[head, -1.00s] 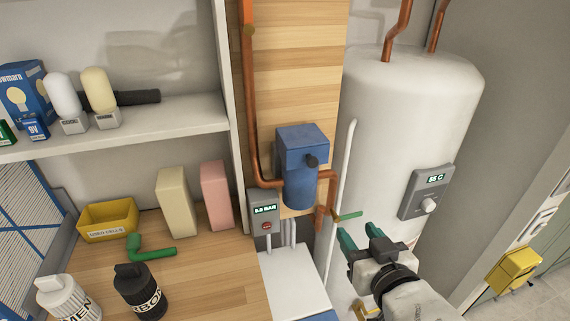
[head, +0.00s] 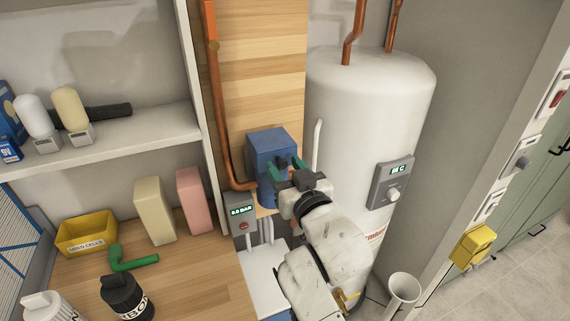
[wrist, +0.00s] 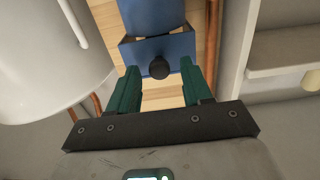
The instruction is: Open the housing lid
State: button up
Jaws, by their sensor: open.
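The blue housing (head: 268,144) is fixed to the wooden wall panel, with its box-shaped upper part shut. In the wrist view the housing (wrist: 135,52) appears upside down, with a round black knob (wrist: 159,69) on its face. My gripper (head: 284,166) is in front of the housing with its green fingers spread. In the wrist view my gripper (wrist: 159,68) has one finger on each side of the knob, with gaps to both. I cannot tell the remaining depth to the knob. In the head view my fingers and wrist hide the knob and part of the lower blue body.
A copper pipe (head: 222,110) runs down beside the housing. A grey gauge box (head: 240,212) sits below left. The white tank (head: 360,110) stands close on the right. Shelves and a wooden counter (head: 190,275) with bottles lie left.

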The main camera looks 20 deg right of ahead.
jog(key=shift+w, duration=0.35)
jog(key=shift+c, duration=0.2)
grip_shut()
